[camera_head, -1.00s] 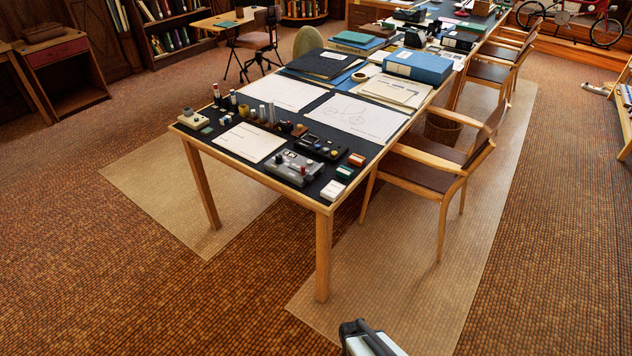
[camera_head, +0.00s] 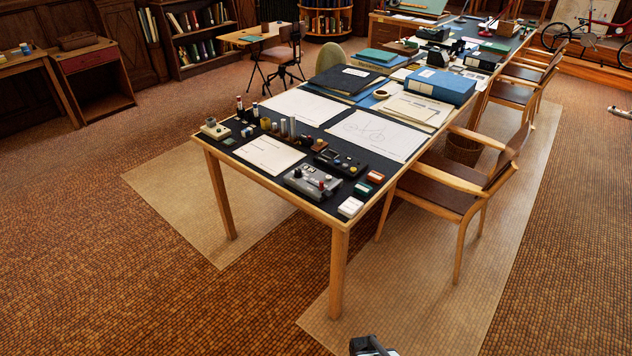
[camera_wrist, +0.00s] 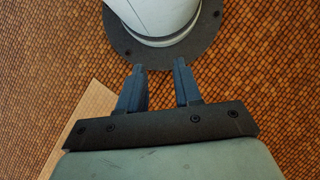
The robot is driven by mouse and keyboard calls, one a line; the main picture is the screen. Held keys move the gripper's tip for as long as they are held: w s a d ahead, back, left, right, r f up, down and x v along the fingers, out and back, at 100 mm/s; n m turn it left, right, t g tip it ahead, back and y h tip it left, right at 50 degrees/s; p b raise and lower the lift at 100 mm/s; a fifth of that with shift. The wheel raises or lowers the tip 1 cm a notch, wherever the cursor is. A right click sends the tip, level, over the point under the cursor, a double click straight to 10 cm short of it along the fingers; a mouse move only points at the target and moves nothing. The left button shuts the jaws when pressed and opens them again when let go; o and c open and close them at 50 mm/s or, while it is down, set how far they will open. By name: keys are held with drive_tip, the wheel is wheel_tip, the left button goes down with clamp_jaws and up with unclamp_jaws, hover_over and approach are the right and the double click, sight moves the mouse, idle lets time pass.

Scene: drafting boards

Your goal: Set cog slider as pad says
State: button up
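A grey control box (camera_head: 312,182) with small knobs, one of them red, sits near the front edge of the long table. A darker box (camera_head: 342,162) with a small screen and buttons stands just behind it. I cannot tell at this size which one carries the cog slider. A white sheet (camera_head: 269,154) lies left of the grey box; its writing is too small to read, and I cannot tell if it is the pad. My gripper (camera_wrist: 160,85) is open and empty in the wrist view, above the carpet, well away from the table.
Small bottles and cylinders (camera_head: 284,127) stand behind the white sheet. Small boxes (camera_head: 350,207) lie at the table's right edge. A wooden armchair (camera_head: 465,190) stands close on the right side.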

drive_tip(key=w+r, duration=0.1)
drive_tip(key=w, duration=0.5)
drive_tip(key=w+a+r+t, duration=0.1)
drive_tip(key=w+r, duration=0.1)
drive_tip(key=w, duration=0.4)
drive_tip(key=w+r+t, duration=0.1)
drive_tip(key=w+r, duration=0.1)
drive_tip(key=w, duration=0.4)
drive_tip(key=shift+w+a+r+n, duration=0.15)
drive_tip(key=shift+w+a+n, duration=0.15)
drive_tip(key=shift+w+a, duration=0.1)
drive_tip(key=shift+c, duration=0.5)
wheel_tip(320, 180, up, 46)
drive_tip(key=t, duration=0.5)
hover_over(321, 182)
wheel_tip(321, 182, down, 14)
drive_tip(key=shift+d+r, duration=0.1)
drive_tip(key=shift+r, duration=0.1)
clamp_jaws()
